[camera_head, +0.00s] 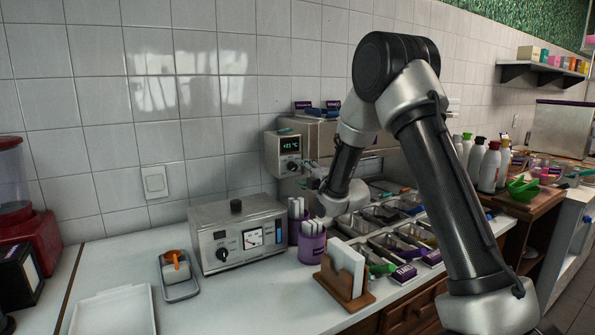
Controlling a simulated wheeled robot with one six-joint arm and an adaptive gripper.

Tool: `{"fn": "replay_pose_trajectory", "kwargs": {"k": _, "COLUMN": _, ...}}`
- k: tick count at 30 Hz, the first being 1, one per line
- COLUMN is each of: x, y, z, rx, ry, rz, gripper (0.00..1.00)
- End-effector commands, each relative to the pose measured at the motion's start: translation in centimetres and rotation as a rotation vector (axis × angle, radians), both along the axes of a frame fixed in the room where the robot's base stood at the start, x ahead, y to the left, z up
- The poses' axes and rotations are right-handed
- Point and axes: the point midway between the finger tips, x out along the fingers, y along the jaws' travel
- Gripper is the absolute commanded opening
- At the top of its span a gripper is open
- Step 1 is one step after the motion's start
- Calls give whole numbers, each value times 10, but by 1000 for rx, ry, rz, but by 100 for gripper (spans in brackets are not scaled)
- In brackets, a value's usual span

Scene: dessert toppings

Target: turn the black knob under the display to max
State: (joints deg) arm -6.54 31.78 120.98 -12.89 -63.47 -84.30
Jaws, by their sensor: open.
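A grey control box on the front of a steel unit carries a small display (290,144) with green digits. The black knob (292,166) sits directly under the display on the same face. The setting that the knob points to is too small to read. My gripper (307,175) is just right of the knob and slightly lower, at the end of my arm coming in from the right. It is open, and I see nothing held in it. I cannot tell whether a finger touches the knob.
A metal box (213,243) with its own black knob and dial stands on the white counter at left front. Purple cups (312,247) with white sticks stand beside it. Topping trays (385,241) lie below my arm. A wooden napkin holder (343,288) is near the front edge.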

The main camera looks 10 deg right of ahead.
Motion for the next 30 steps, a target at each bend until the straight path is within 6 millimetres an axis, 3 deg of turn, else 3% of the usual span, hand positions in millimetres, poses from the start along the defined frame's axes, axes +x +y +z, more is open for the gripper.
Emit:
{"fn": "replay_pose_trajectory", "kwargs": {"k": 9, "x": 47, "y": 16, "z": -1, "rx": 0, "ry": 2, "rz": 0, "gripper": 51}}
{"fn": "replay_pose_trajectory", "kwargs": {"k": 20, "x": 57, "y": 18, "z": 0, "rx": 1, "ry": 3, "rz": -1, "gripper": 51}}
{"fn": "replay_pose_trajectory", "kwargs": {"k": 21, "x": 56, "y": 18, "z": 0, "rx": 2, "ry": 3, "rz": -1, "gripper": 49}}
{"fn": "replay_pose_trajectory", "kwargs": {"k": 28, "x": 56, "y": 18, "z": 0, "rx": 2, "ry": 3, "rz": -1, "gripper": 8}}
{"fn": "replay_pose_trajectory", "kwargs": {"k": 30, "x": 56, "y": 18, "z": 0, "rx": 2, "ry": 3, "rz": -1, "gripper": 4}}
